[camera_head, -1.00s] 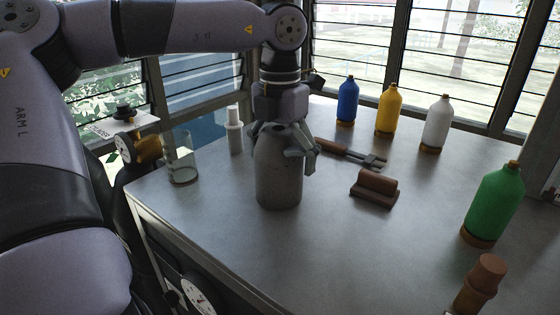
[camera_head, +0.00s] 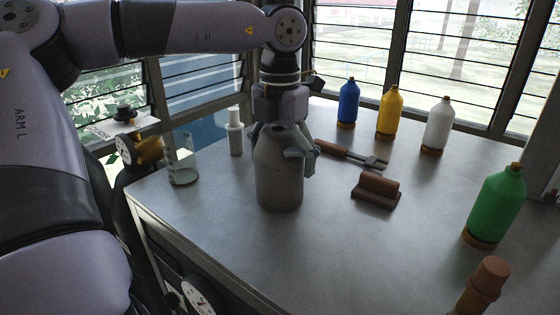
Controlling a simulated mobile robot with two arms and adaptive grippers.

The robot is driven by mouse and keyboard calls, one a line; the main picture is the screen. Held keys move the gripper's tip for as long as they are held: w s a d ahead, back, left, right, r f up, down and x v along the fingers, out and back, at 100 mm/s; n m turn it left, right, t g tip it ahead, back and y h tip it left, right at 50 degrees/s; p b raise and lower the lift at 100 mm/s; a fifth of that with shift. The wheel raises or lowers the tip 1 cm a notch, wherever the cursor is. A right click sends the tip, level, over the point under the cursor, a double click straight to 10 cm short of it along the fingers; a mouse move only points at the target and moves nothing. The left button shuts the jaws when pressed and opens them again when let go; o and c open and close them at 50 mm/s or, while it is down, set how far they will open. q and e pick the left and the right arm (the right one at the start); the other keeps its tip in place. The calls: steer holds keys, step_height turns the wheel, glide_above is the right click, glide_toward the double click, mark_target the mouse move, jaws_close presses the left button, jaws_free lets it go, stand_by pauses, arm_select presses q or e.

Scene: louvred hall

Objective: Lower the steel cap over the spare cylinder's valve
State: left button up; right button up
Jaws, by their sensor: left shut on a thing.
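The steel cap (camera_head: 279,180) is a grey, dented-looking, bottle-shaped shell with a rounded shoulder. It stands upright at the near middle of the workbench; I cannot tell whether its base touches the top. My left gripper (camera_head: 284,145) comes down from above and is shut on the cap's upper part, its fingers partly hiding the shoulder. A dark cylinder (camera_head: 137,205) stands beyond the bench's left edge, with a brass valve (camera_head: 148,150) and a gauge on top, partly hidden by my arm. I cannot tell surely whether it is the spare one. My right gripper is out of view.
Several coloured bottles (camera_head: 495,205) line the back and right.

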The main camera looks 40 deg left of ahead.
mark_target(280, 131)
arm_select(q)
steer(key=shift+f, duration=0.15)
steer(key=c, duration=0.4)
steer(key=shift+w+r+p, duration=0.35)
steer(key=shift+r+p, duration=0.05)
steer(key=shift+r, duration=0.05)
steer(key=shift+w, duration=0.1)
steer(key=shift+r+p, duration=0.35)
steer(key=shift+r, duration=0.25)
step_height(280, 131, up, 4)
steer(key=shift+f+p, duration=0.2)
steer(key=shift+p, duration=1.05)
steer(key=shift+s+a+f, duration=0.15)
steer(key=shift+s, duration=0.05)
